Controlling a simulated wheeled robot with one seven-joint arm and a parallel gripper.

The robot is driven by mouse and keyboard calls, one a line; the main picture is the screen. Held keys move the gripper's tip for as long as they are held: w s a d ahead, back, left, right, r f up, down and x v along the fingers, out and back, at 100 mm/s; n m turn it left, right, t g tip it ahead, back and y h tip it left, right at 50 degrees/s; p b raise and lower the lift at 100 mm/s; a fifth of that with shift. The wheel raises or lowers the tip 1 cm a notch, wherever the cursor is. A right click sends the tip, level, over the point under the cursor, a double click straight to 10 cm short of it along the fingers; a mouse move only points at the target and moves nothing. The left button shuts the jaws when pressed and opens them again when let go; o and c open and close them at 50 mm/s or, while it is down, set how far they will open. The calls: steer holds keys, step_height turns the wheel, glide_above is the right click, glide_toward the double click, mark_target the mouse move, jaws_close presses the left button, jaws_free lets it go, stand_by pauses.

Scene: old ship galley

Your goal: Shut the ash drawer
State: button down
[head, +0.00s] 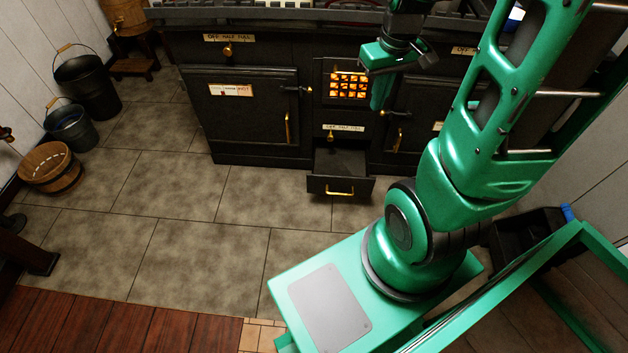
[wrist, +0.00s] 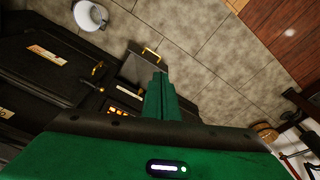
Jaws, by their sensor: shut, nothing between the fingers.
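The ash drawer (head: 341,187) is a dark box with a brass handle at the foot of the black stove (head: 250,120). It stands pulled out over the floor, its inside showing from above. In the wrist view the drawer (wrist: 140,68) lies just beyond my fingertips, with its brass handle at the far edge. My gripper (head: 379,107) is green, points down and hangs in front of the stove near the glowing grate (head: 348,86), above the drawer. In the wrist view its fingers (wrist: 158,80) are together and empty. Whether they touch anything is unclear, but no contact shows.
Two dark buckets (head: 88,83) (head: 70,127) and a wooden tub (head: 50,167) stand along the left wall. Stove doors with brass handles flank the grate. The tiled floor (head: 180,200) before the stove is clear. A dark bin (head: 521,238) is at right.

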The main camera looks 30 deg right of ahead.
steer(key=w+a+f+n+t+y, duration=0.15)
steer(key=w+f+n, duration=0.25)
steer(key=w+f, duration=0.75)
steer(key=w+f+n+t+h, duration=0.1)
steer(key=w+f+n+t, duration=0.15)
steer(key=w+f, duration=0.85)
steer(key=n+t, duration=0.2)
steer(key=n, duration=0.3)
glide_toward(311, 179)
steer(key=s+a+r, duration=0.2)
steer(key=s+r, duration=0.3)
steer(key=s, duration=0.1)
steer(key=shift+w+d+r+x, duration=0.15)
steer(key=shift+w+d+x, duration=0.2)
steer(key=shift+x, duration=1.65)
steer(key=shift+w+d+r+x, duration=0.2)
steer(key=shift+d+x, duration=0.25)
steer(key=shift+x, duration=1.55)
steer(key=shift+w+d+r+x, duration=0.2)
steer(key=shift+d+x, duration=0.15)
steer(key=shift+x, duration=1.65)
